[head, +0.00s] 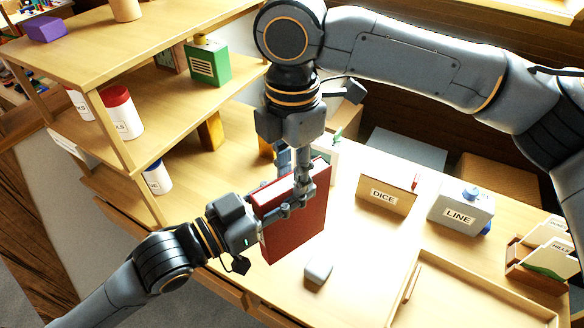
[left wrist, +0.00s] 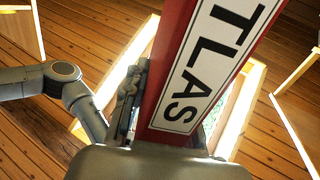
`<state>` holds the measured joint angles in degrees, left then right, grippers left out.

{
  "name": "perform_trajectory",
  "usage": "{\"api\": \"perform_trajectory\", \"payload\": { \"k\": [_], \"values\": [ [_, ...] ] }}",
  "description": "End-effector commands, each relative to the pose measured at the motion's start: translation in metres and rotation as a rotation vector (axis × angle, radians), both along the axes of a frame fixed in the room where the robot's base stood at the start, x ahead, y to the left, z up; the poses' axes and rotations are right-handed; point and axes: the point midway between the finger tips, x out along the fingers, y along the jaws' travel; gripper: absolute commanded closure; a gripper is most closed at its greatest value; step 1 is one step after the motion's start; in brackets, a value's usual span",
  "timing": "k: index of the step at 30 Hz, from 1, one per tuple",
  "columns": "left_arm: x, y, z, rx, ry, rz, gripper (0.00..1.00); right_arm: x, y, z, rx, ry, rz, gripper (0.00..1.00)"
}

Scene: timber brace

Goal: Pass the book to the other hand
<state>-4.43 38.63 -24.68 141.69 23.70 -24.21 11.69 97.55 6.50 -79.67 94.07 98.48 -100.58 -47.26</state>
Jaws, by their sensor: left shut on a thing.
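The red book (head: 305,226) is held up above the desk, tilted, with pale page edges on its upper side. In the left wrist view its red spine (left wrist: 172,62) carries a white label reading "TLAS". My left gripper (head: 291,203) comes in from the lower left and is shut on the book, with a finger across its front cover. My right gripper (head: 294,162) points down from above at the book's top edge, its fingers close to the left gripper's. Whether the right fingers press on the book is hard to see.
A DICE box (head: 385,196), a LINE box (head: 460,214) and a card holder (head: 538,262) stand on the desk at the right. A wooden tray (head: 470,290) lies in front. A pale mouse-like object (head: 318,271) lies below the book. Shelves (head: 135,152) with containers stand left.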

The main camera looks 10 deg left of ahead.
Motion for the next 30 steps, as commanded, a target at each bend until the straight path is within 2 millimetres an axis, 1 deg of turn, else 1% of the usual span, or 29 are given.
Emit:
{"api": "perform_trajectory", "payload": {
  "k": [2, 3, 5, 6, 17, 20, 23, 26, 27, 29, 30],
  "values": [
    [-0.002, -0.001, 0.004, -0.008, -0.007, -0.006, 1.00, 0.001, 0.001, 0.000, 0.002, -0.002, 0.000, 1.00],
    [-0.002, -0.002, 0.004, -0.008, -0.007, -0.006, 0.66, 0.001, 0.001, 0.000, 0.004, -0.003, 0.000, 1.00],
    [-0.002, -0.002, 0.005, -0.009, -0.008, -0.006, 0.54, 0.001, 0.001, 0.000, 0.004, -0.003, -0.001, 1.00],
    [-0.002, -0.002, 0.005, -0.009, -0.008, -0.006, 0.46, 0.001, 0.001, 0.000, 0.004, -0.003, -0.001, 1.00],
    [-0.001, -0.001, 0.004, -0.007, -0.010, -0.004, 0.46, 0.001, 0.000, -0.001, -0.001, -0.001, -0.001, 1.00],
    [0.000, 0.000, -0.004, 0.012, 0.001, -0.001, 0.46, 0.001, 0.000, -0.001, -0.001, 0.000, -0.001, 1.00],
    [0.001, 0.003, -0.029, 0.068, 0.032, 0.001, 0.46, 0.001, 0.000, -0.001, -0.001, -0.001, -0.001, 1.00],
    [-0.001, 0.009, -0.070, 0.164, 0.080, 0.000, 0.46, 0.001, 0.000, 0.000, 0.001, -0.001, -0.001, 1.00],
    [-0.002, 0.013, -0.090, 0.211, 0.103, -0.003, 0.46, 0.001, 0.000, 0.000, 0.001, -0.001, 0.000, 1.00],
    [-0.007, 0.019, -0.122, 0.288, 0.138, -0.011, 0.46, 0.001, 0.000, 0.000, 0.001, -0.001, 0.000, 1.00],
    [-0.011, 0.024, -0.143, 0.339, 0.162, -0.018, 0.46, 0.001, 0.000, 0.000, 0.001, -0.001, 0.000, 1.00]
  ]
}}
